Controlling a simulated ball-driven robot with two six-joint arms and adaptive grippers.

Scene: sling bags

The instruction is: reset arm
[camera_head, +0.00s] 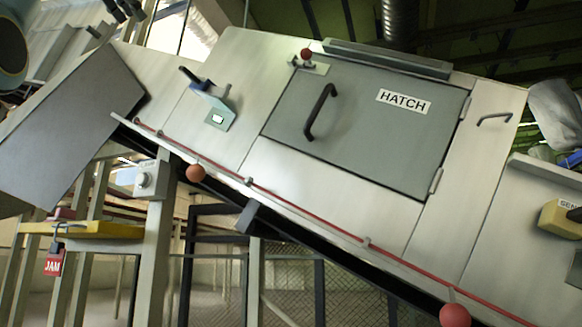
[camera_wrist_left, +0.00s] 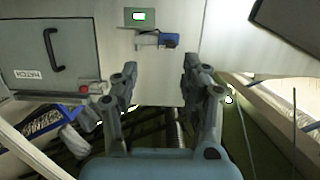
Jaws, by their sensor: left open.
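My left gripper (camera_head: 128,10) shows only as dark finger parts at the top left of the head view, cut by the frame edge. In the left wrist view my left gripper (camera_wrist_left: 157,75) has its two fingers wide apart with nothing between them. Beyond them is the pale machine panel, with a small green-lit display (camera_wrist_left: 138,17) and a blue and black handle (camera_wrist_left: 168,41). The handle (camera_head: 192,78) and display (camera_head: 217,119) also show left of the hatch in the head view. The gripper appears apart from both. My right gripper is in neither view.
A grey hatch (camera_head: 365,130) with a black handle is closed, with a red knob (camera_head: 306,54) above it. A red cord (camera_head: 300,205) with hanging balls runs along the machine's lower edge. A yellow shelf (camera_head: 85,229) carries a red JAM tag (camera_head: 54,264). A yellow box (camera_head: 558,220) sits right.

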